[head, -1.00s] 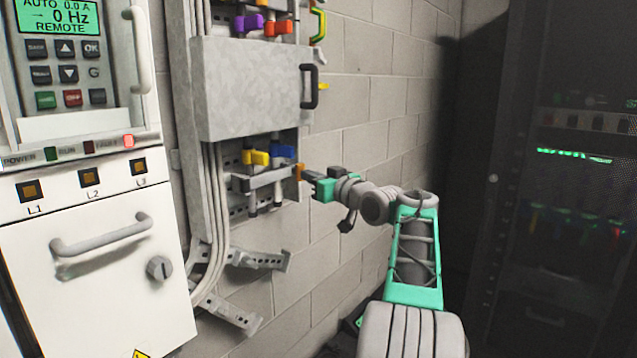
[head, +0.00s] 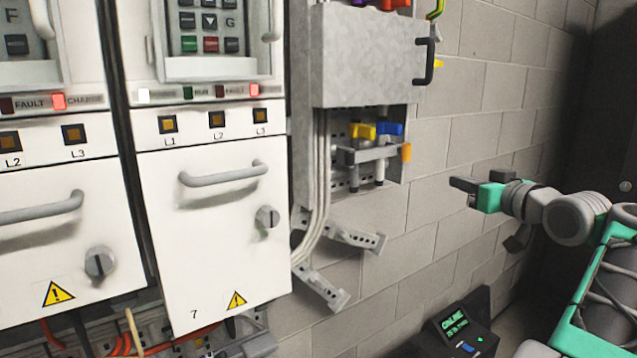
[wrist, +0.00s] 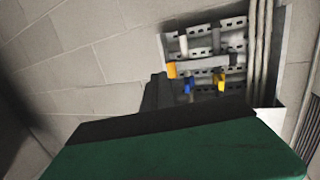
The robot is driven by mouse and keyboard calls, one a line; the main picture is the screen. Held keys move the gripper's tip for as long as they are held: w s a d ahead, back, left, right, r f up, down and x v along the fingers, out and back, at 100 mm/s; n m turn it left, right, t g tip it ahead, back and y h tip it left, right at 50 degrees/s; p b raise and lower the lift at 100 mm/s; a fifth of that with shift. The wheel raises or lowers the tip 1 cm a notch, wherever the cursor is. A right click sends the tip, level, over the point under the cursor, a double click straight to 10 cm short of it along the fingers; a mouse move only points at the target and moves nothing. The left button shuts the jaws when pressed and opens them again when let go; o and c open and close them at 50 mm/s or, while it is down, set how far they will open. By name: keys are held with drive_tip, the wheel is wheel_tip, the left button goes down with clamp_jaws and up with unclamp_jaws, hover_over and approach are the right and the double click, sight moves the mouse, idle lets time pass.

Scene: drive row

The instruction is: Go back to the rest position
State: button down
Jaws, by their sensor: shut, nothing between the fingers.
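My gripper (head: 464,186) is on the right in the head view, at the end of my grey and green arm. It is shut and empty, and points left towards the wall panel. It stands apart from the valve box, to the right of its orange-ended bar (head: 380,153). The wrist view shows the dark gripper fingers (wrist: 160,92) close up, with the yellow handle (wrist: 221,82) and blue handle (wrist: 188,86) beyond them. No object is held.
White drive cabinets (head: 212,245) with grey handles fill the left. A grey metal cover (head: 365,60) with a black handle hangs above the valves. Bent brackets (head: 325,290) stick out below. A small black device (head: 462,325) with a green screen stands low. Block wall (head: 470,110) lies behind my arm.

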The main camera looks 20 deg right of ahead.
drive_tip(key=s+d+f+m+g+h, duration=0.35)
drive_tip(key=d+f, duration=0.35)
drive_tip(key=f, duration=0.5)
drive_tip(key=s+f+m+g+y, duration=0.1)
drive_tip(key=s+f+m+g, duration=0.3)
drive_tip(key=f, duration=0.5)
drive_tip(key=s+f+m+g, duration=0.1)
drive_tip(key=s+f+g, duration=0.2)
drive_tip(key=s+f, duration=0.45)
drive_tip(key=s+a+f+g+y, duration=0.1)
drive_tip(key=s+a+f+g, duration=0.3)
drive_tip(key=a, duration=0.6)
drive_tip(key=s+a+f+g+y, duration=0.1)
drive_tip(key=a+f+y, duration=0.1)
drive_tip(key=a+f, duration=0.65)
drive_tip(key=w+a+r+n, duration=0.1)
drive_tip(key=a+r+n, duration=0.1)
drive_tip(key=a, duration=0.6)
drive_tip(key=w+a+r+n+t, duration=0.1)
drive_tip(key=a+n, duration=0.3)
drive_tip(key=a, duration=0.5)
drive_tip(key=w+a+r+n+t, duration=0.1)
drive_tip(key=w+a+r+n, duration=0.1)
drive_tip(key=a, duration=0.6)
drive_tip(key=shift+w+a+r+n, duration=0.25)
drive_tip(key=shift+w+r+n, duration=0.05)
drive_tip(key=shift+n, duration=0.15)
